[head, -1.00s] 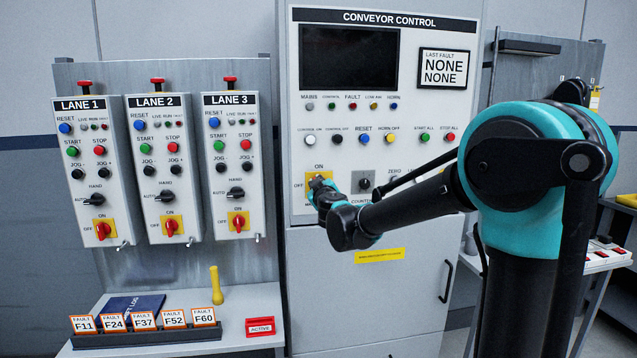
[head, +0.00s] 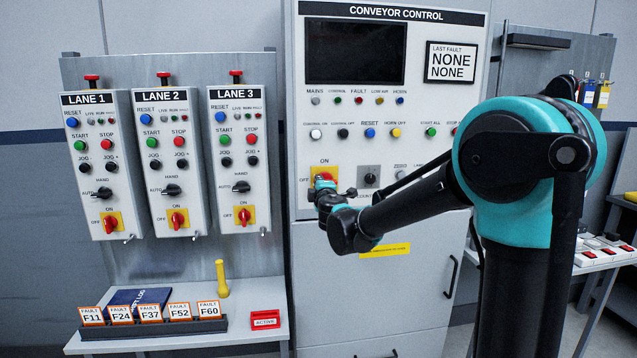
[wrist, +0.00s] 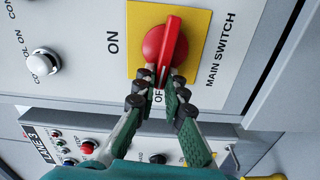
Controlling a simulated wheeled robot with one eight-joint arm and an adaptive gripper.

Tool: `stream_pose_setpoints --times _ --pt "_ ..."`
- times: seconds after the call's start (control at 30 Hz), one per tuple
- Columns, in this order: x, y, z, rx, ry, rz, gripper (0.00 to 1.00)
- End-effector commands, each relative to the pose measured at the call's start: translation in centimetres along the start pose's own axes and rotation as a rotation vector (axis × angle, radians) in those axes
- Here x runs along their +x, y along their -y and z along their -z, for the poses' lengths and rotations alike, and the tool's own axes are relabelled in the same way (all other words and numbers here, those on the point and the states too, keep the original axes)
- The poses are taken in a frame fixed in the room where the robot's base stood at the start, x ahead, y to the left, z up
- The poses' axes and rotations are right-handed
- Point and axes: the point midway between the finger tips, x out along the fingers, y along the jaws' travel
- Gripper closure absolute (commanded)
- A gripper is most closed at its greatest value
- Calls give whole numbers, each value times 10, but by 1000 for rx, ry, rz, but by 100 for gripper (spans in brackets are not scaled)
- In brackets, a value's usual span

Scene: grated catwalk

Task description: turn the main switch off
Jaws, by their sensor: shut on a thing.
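The main switch is a red rotary handle (wrist: 165,45) on a yellow plate (wrist: 200,25), low on the left of the conveyor control panel. It also shows in the head view (head: 324,178), partly covered by my gripper. In the wrist view the panel appears turned sideways, with ON at the left and OFF at the bottom. The handle lies nearly upright in that view, slightly tilted, its lower end at the partly covered OFF label. My gripper (wrist: 168,80) is shut on that lower end, one finger on each side.
The conveyor control cabinet (head: 430,110) has rows of lamps and buttons, and a dark knob (head: 369,177) right of the switch. Three lane boxes (head: 180,205) hang at the left. Below them a shelf holds fault cards (head: 150,313) and a yellow thing (head: 221,280).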

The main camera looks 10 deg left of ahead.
Motion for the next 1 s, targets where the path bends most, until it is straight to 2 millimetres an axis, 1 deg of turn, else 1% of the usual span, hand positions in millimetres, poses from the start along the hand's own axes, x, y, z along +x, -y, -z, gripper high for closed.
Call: stream_pose_setpoints --times 0.3,0.83,0.87,1.0 --pt "0 4 0 -110 -2 0 100" --pt "-1 4 0 -130 -2 0 100" --pt "-1 4 0 -130 -2 0 86" --pt "0 4 0 -129 -2 0 69"
